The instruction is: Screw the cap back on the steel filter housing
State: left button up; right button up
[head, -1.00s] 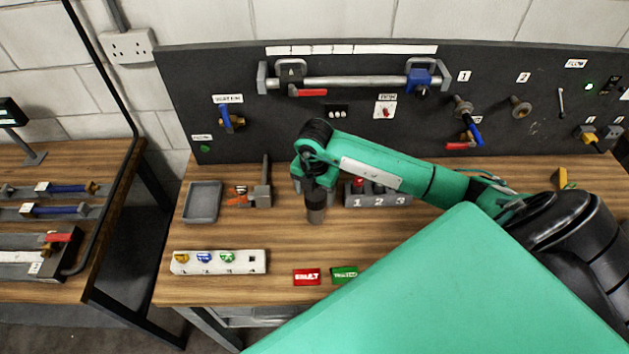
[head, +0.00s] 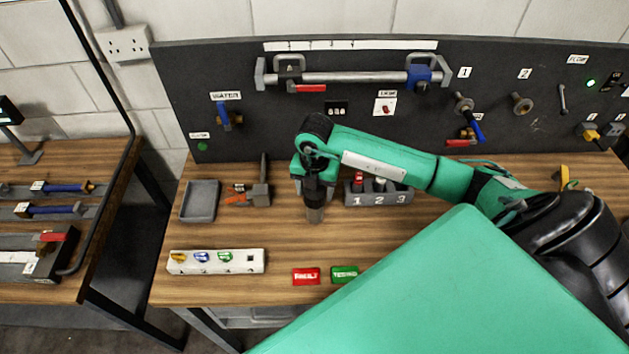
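My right gripper (head: 314,205) points straight down over the middle of the bench, its fingers dark and small in the head view. I cannot tell whether the fingers are closed on anything. My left gripper is out of view.
A numbered grey block (head: 378,199) stands close on the right. A white strip (head: 217,262) and red (head: 306,276) and green (head: 344,274) tags lie in front. Bare wood lies between.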

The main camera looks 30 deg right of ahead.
jog(key=c, duration=0.8)
jog(key=m+p, duration=0.1)
jog(key=m, duration=0.2)
jog(key=shift+m, duration=0.4)
jog(key=o, duration=1.6)
jog(key=shift+r+p, duration=2.2)
jog(key=shift+r, duration=1.35)
